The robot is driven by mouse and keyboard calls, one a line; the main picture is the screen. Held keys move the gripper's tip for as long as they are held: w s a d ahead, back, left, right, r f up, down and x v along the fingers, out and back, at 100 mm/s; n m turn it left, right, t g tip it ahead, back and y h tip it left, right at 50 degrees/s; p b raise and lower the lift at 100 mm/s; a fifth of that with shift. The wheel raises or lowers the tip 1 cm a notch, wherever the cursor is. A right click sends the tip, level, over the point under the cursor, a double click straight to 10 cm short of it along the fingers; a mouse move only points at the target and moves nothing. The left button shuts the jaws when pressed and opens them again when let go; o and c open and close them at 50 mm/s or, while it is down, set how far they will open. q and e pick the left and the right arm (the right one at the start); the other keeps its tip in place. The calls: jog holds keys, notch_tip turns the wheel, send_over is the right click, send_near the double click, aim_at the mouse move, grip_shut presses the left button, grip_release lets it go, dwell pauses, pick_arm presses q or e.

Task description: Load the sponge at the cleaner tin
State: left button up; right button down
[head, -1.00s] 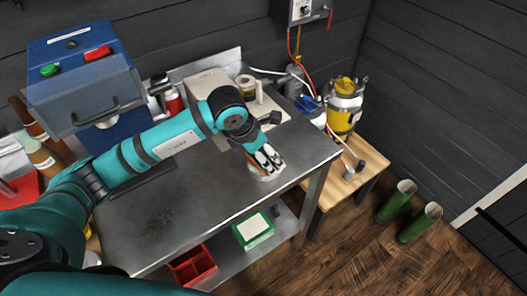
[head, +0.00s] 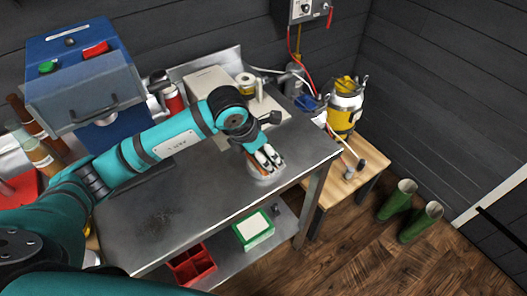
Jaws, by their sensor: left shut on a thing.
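The cleaner tin (head: 267,178) is a low, round, pale grey tin near the right end of the steel table (head: 200,200). My left gripper (head: 269,165) points down over the tin, with its fingertips at the tin's mouth. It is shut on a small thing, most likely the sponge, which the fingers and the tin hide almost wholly. I cannot tell whether the sponge touches what is in the tin. My right gripper is not in view.
A blue machine (head: 85,75) stands at the table's back left, with brown bottles (head: 35,150) beside it. A yellow-banded canister (head: 344,108) stands on a wooden bench (head: 345,180) to the right. Green boots (head: 420,222) stand on the floor. The table's front middle is clear.

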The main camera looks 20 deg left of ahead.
aim_at(264, 153)
pick_arm(q)
jog(key=shift+f+b, duration=0.15)
jog(key=shift+b, duration=0.15)
dwell(0.6)
jog(key=shift+s, duration=0.1)
dwell(0.5)
jog(key=shift+r+p, duration=1.8)
jog(key=shift+r, duration=1.75)
